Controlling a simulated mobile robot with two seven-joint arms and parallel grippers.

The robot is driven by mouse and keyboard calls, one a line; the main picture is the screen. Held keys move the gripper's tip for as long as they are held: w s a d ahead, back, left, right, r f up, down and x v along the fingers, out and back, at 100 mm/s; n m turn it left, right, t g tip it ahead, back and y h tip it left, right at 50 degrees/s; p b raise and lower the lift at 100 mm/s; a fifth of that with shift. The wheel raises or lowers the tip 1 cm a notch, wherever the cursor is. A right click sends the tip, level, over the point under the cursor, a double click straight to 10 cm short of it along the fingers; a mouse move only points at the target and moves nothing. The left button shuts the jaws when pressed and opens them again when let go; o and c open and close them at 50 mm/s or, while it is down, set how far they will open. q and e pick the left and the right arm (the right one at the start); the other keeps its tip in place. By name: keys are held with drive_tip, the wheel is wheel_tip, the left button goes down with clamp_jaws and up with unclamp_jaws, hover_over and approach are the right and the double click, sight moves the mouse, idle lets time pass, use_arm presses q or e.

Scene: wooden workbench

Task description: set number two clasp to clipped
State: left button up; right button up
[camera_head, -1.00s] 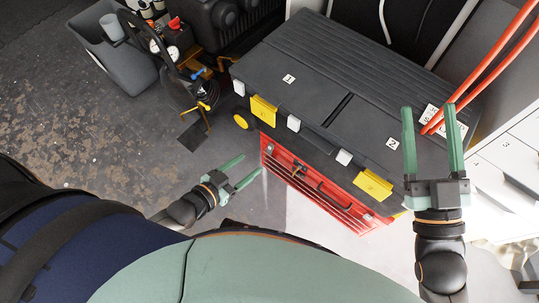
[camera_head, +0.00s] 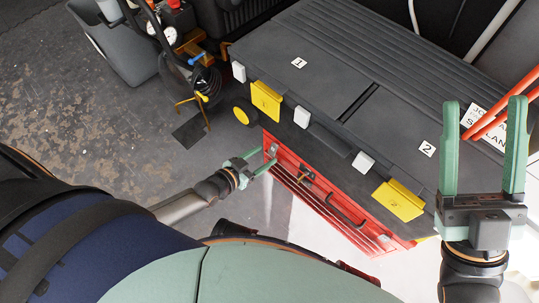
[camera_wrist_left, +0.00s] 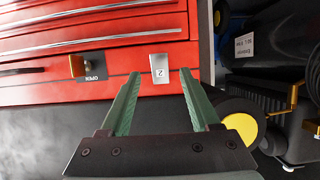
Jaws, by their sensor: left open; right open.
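The dark toolbox (camera_head: 330,60) has lids marked 1 and 2. A yellow clasp (camera_head: 398,200) sits on its front edge below the number 2. Another yellow clasp (camera_head: 265,98) sits below the number 1. I cannot tell whether either is clipped. My left gripper (camera_head: 262,160) is open and empty at the left end of the red drawer chest (camera_head: 310,190). In the left wrist view, its fingers (camera_wrist_left: 159,75) point at the red front, with a small silver plate (camera_wrist_left: 159,62) between their tips. My right gripper (camera_head: 484,108) is open and empty, right of lid 2, fingers upward.
White latches (camera_head: 363,162) also line the toolbox front. A black wheel with a yellow hub (camera_head: 241,115) is at its left end. Orange tubes (camera_head: 500,110) pass near my right gripper. A grey bin (camera_head: 115,45) and gauges stand at upper left.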

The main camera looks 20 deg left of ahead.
sight(272, 151)
use_arm(q)
drive_tip(key=shift+b+x, duration=0.6)
drive_tip(key=shift+x, duration=1.2)
use_arm(e)
wheel_tip(272, 151, down, 2)
drive_tip(key=shift+a+f, duration=0.1)
use_arm(q)
clamp_jaws()
